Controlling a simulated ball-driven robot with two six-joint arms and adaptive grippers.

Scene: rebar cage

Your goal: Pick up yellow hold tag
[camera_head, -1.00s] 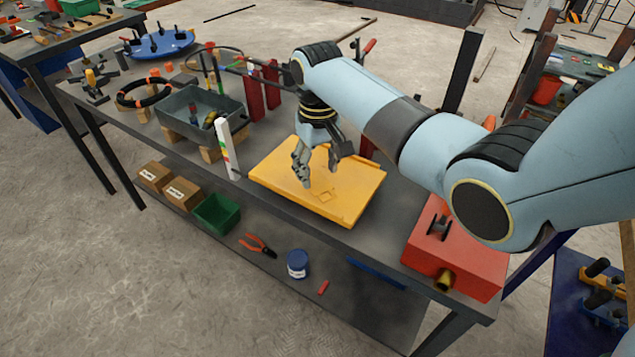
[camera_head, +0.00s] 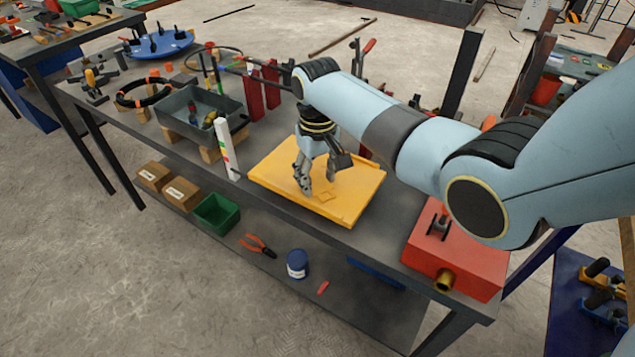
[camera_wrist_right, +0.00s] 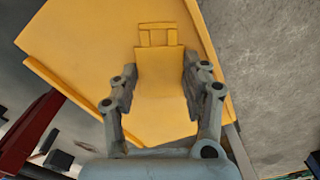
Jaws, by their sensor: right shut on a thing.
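The yellow hold tag (camera_wrist_right: 160,68) shows in the right wrist view as a flat yellow piece with a small framed end, lying between my right fingers. In the head view only a small outlined part of it (camera_head: 327,196) shows, beside the fingertips. It is over the yellow tray (camera_head: 276,174), nearly the same colour, so I cannot tell whether it touches the tray. My right gripper (camera_head: 319,187) points down at the tray and is shut on the tag; it also shows in the right wrist view (camera_wrist_right: 160,84). My left gripper is not in view.
A white striped post (camera_head: 228,150) stands left of the tray. A grey bin (camera_head: 188,122) is beyond it. A red box (camera_head: 455,252) with a brass fitting sits at the bench's right end. Red uprights (camera_head: 254,98) stand behind. The bench's front edge is close to the tray.

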